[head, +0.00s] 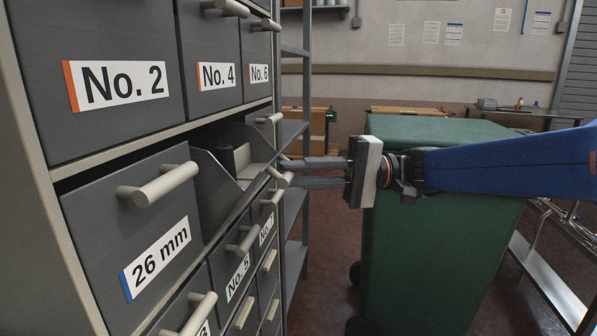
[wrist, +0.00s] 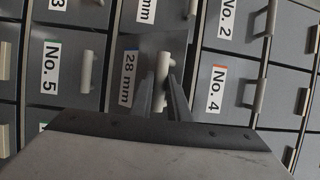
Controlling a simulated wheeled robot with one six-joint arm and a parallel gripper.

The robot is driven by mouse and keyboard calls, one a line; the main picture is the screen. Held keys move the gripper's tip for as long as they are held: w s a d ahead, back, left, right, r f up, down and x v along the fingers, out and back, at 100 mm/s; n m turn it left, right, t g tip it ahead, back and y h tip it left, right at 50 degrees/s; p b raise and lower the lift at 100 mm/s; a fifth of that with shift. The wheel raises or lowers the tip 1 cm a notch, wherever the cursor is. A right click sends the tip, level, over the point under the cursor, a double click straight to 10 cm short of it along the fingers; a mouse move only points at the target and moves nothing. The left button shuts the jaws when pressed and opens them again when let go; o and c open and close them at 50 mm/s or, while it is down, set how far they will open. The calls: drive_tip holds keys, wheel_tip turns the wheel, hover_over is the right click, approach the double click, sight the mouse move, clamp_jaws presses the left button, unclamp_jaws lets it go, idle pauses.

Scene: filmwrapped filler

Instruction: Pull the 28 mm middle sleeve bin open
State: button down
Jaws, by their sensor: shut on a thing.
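The 28 mm middle sleeve bin (head: 216,188) stands partly pulled out of the cabinet in the head view, its sloped side wall and open top showing. In the wrist view the two fingers of my gripper (wrist: 164,84) lie on either side of the handle.
The closed 26 mm bin (head: 158,250) is beside the open one. Drawers No. 2 (head: 120,50) and No. 4 (head: 205,45) are above, and more drawers below. A green wheeled waste bin (head: 430,250) stands close under my arm. Metal shelving (head: 292,140) is beyond the cabinet.

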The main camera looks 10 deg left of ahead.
drive_tip(key=shift+f, duration=0.25)
drive_tip(key=c, duration=1.7)
unclamp_jaws()
drive_tip(key=shift+a, duration=0.25)
drive_tip(key=shift+r, duration=0.1)
drive_tip(key=shift+d, duration=0.1)
drive_tip(key=v, duration=1.7)
drive_tip(key=shift+w+d, duration=0.1)
drive_tip(key=shift+d, duration=0.05)
